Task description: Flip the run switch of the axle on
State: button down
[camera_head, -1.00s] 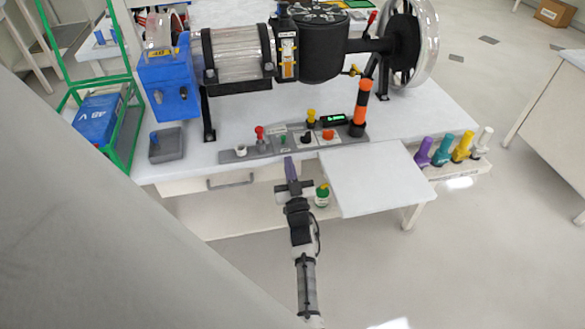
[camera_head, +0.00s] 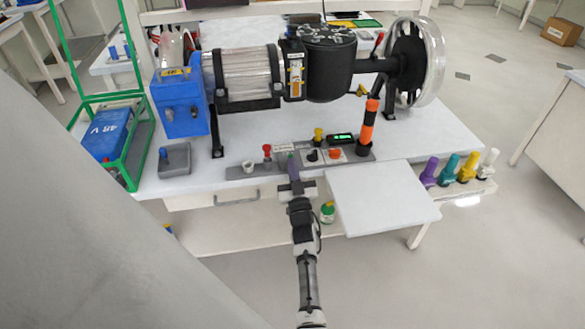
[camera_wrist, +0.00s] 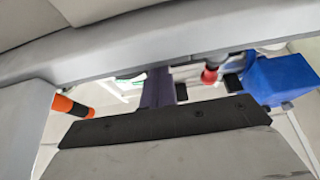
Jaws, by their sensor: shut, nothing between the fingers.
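A grey control panel (camera_head: 236,173) lies along the front of the bench, below the axle machine (camera_head: 330,65). It carries a white knob (camera_head: 248,167), a red-topped lever (camera_head: 267,150), a small green control (camera_head: 283,149), a black knob (camera_head: 313,156), an orange button (camera_head: 335,154) and a yellow knob (camera_head: 318,135). I cannot tell which is the run switch. My gripper (camera_head: 293,166) is shut and empty, its purple fingers over the panel's front edge near the green control; contact is unclear. In the wrist view, the red knob (camera_wrist: 209,76) appears right of my purple fingers (camera_wrist: 158,88).
An orange-black post (camera_head: 368,124) stands at the panel's right end, beside a green-lit display (camera_head: 341,139). A blue box (camera_head: 183,105) and a grey block with a blue lever (camera_head: 174,158) stand left. A white shelf (camera_head: 385,197) juts out right of my gripper.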

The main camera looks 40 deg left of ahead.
jog(key=shift+w+a+r+b, duration=0.1)
jog(key=shift+a+r+b, duration=0.05)
jog(key=shift+r+b, duration=0.3)
jog(key=shift+w+a+r+b, duration=0.25)
jog(key=shift+r+b, duration=0.15)
jog(key=shift+b, duration=0.15)
jog(key=shift+w+a+r, duration=0.2)
jog(key=shift+a+r, duration=0.05)
jog(key=shift+r, duration=0.25)
jog(key=shift+w+a+r+h+p, duration=0.1)
jog(key=shift+w+r+h+p, duration=0.15)
jog(key=shift+p, duration=0.65)
jog(key=shift+a+g+h, duration=0.15)
jog(key=shift+g+h, duration=0.15)
jog(key=shift+h, duration=0.05)
jog(key=shift+f+p, duration=0.1)
jog(key=shift+p, duration=0.2)
jog(key=shift+a, duration=0.1)
